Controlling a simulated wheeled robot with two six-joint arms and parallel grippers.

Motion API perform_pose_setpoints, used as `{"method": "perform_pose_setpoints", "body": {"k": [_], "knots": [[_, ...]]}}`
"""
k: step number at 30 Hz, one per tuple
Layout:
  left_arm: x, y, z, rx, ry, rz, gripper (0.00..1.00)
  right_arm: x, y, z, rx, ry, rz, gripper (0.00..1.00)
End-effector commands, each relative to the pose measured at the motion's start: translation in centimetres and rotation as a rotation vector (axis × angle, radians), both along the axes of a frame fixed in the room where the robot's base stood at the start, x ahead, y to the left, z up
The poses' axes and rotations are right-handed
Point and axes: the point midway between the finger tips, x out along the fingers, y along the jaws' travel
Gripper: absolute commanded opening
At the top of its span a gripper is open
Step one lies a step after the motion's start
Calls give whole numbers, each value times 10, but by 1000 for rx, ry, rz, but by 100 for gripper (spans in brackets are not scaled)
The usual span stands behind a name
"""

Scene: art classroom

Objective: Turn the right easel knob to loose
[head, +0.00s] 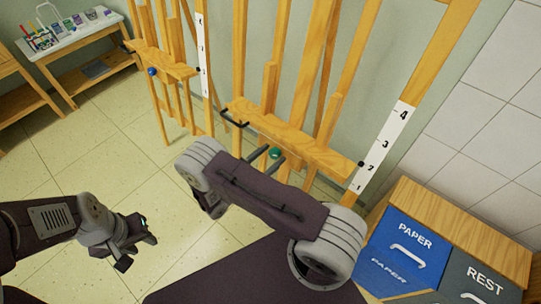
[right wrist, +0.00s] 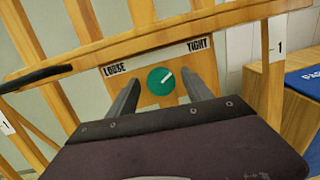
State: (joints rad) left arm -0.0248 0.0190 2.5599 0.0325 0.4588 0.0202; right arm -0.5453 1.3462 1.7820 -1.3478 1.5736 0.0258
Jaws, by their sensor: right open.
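The right easel's round green knob (right wrist: 161,80) sits on a wooden plate below the ledge. It lies between the labels LOOSE (right wrist: 115,69) and TIGHT (right wrist: 198,45). Its white mark points up and right, toward TIGHT. In the head view the knob (head: 274,153) shows just by my right gripper's fingertips. My right gripper (right wrist: 163,96) is open, with one finger to each side of the knob in the picture; I cannot tell whether they touch it. My left gripper (head: 132,245) hangs low over the floor at the left, away from the easel; its jaw opening is unclear.
The right easel's ledge (head: 290,137) has a black handle (head: 234,119) at its left end and a numbered strip (head: 384,148) at its right. A second easel has a blue knob (head: 152,71). A blue PAPER bin (head: 405,248) and grey REST bin (head: 480,278) stand right.

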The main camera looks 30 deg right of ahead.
Motion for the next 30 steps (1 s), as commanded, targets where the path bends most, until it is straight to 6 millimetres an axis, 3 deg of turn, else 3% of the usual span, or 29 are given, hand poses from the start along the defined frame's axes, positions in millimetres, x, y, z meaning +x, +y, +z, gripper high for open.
{"method": "perform_pose_setpoints", "body": {"k": [6, 12, 22, 30], "knots": [[0, 0, 0, 0, 0, 0, 36, 0, 0, 0, 0, 0, 0, 56], [0, 0, 0, 0, 0, 0, 36, 0, 0, 0, 0, 0, 0, 1], [0, 0, 2, 0, 0, 0, 36, 0, 0, 0, -17, 42, 7, 0], [0, 0, 8, 0, 0, 0, 36, 0, 0, 1, -87, 208, 39, 0]]}}
